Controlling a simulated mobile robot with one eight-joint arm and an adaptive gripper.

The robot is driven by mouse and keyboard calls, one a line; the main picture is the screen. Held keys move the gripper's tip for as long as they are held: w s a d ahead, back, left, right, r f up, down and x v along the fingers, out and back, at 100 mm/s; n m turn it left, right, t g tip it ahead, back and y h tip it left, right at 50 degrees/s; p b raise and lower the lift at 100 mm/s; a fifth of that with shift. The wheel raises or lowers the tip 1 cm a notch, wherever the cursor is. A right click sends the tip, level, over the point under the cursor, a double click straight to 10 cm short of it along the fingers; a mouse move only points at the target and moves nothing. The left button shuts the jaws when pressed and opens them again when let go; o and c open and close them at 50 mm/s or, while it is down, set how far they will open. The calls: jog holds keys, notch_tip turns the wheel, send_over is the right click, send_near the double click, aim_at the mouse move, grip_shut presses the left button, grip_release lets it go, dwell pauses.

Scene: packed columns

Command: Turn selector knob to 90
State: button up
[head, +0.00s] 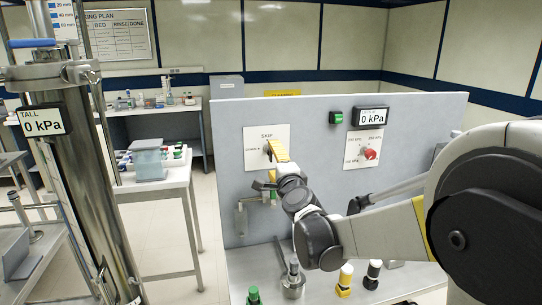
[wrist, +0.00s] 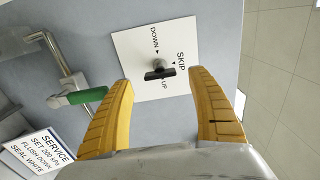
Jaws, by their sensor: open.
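The selector knob (wrist: 160,73) is a small black bar handle on a white plate (wrist: 140,45) marked SKIP, DOWN and UP. In the wrist view its bar lies nearly level across the picture, roughly between my fingertips. My gripper (wrist: 160,80) is open, its two yellow fingers on either side of the knob. I see no clear contact, and the remaining distance is hard to tell. In the head view my gripper (head: 277,150) is at the same white plate (head: 257,138) on the grey panel, and hides the knob there.
A red knob (head: 371,153) on a pressure plate, a green button (head: 336,118) and a 0 kPa display (head: 371,116) are right on the panel. A pipe with a green lever (wrist: 87,96) and a SERVICE card (wrist: 45,150) are nearby. Capped bottles (head: 345,278) stand below.

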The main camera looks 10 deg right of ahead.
jog(key=s, duration=0.7)
jog(key=shift+s, duration=0.35)
jog(key=s+a+f+n+g+y+b, duration=0.1)
jog(key=s+a+f+n+g+y, duration=0.3)
jog(key=s+n, duration=0.65)
jog(key=s+d+f+n+g+h, duration=0.2)
jog(key=s+f, duration=0.4)
jog(key=s, duration=0.3)
jog(key=s+d+f+n+g+h, duration=0.2)
jog(key=s+f+n+g, duration=0.2)
jog(key=s, duration=0.6)
jog(key=shift+f+n+g+b, duration=0.4)
jog(key=shift+f+n, duration=0.35)
jog(key=shift+f, duration=0.2)
